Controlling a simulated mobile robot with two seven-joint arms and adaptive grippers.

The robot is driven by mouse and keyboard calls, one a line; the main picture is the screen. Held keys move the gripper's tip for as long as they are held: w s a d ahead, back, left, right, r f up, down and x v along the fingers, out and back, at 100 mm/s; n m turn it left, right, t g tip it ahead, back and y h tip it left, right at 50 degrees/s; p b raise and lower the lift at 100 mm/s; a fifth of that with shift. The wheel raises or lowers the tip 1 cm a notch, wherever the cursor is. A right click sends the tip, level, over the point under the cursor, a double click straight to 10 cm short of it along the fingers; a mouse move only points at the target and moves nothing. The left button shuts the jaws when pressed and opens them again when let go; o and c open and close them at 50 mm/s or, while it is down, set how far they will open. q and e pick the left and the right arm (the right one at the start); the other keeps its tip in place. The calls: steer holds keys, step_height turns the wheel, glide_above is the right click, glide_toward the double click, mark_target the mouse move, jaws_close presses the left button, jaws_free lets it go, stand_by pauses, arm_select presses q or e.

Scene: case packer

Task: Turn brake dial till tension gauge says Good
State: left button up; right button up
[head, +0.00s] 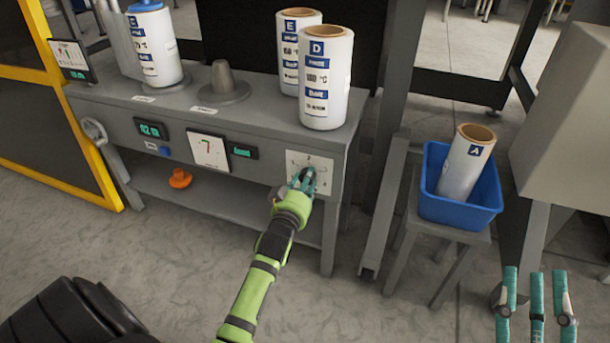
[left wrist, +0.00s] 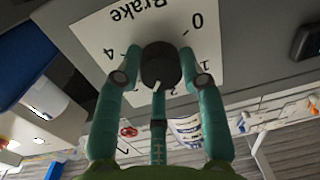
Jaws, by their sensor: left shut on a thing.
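The brake dial is a dark round knob (left wrist: 160,62) on a white plate marked "Brake" (left wrist: 110,30), seen upside down in the left wrist view. Its white pointer mark faces the lower side, near the 2; the exact setting is unclear. My left gripper (head: 305,178) is shut on the knob, with teal fingers around it. In the head view the hand hides the knob on its plate (head: 325,166). The tension gauge (head: 209,150) is a white square dial on the bench front. A green-lit display (head: 243,151) beside it is too small to read surely. My right gripper (head: 536,300) is open and empty.
Labelled rolls E (head: 290,55) and D (head: 325,85) stand on the grey bench (head: 255,115), with roll C (head: 158,50) at left. A blue bin (head: 450,208) holding roll A (head: 466,165) sits on a stool at right. An orange knob (head: 180,179) is on the lower shelf.

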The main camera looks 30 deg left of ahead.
arm_select(q)
steer(key=shift+w+a+r+n+p, duration=0.15)
steer(key=shift+r+n+p, duration=0.3)
steer(key=shift+n+p, duration=0.5)
arm_select(e)
steer(key=w+d+f+m+g+h, duration=0.1)
steer(key=w+d+f+g+h, duration=0.2)
steer(key=f, duration=0.9)
steer(key=g+h, duration=0.2)
steer(key=g, duration=0.1)
steer(key=shift+d+f+m+g, duration=0.15)
steer(key=shift+f+m+g, duration=0.15)
steer(key=shift+f+m, duration=0.1)
arm_select(q)
steer(key=o, duration=1.1)
steer(key=shift+o, duration=0.2)
steer(key=shift+f, duration=0.25)
arm_select(e)
steer(key=shift+r, duration=0.1)
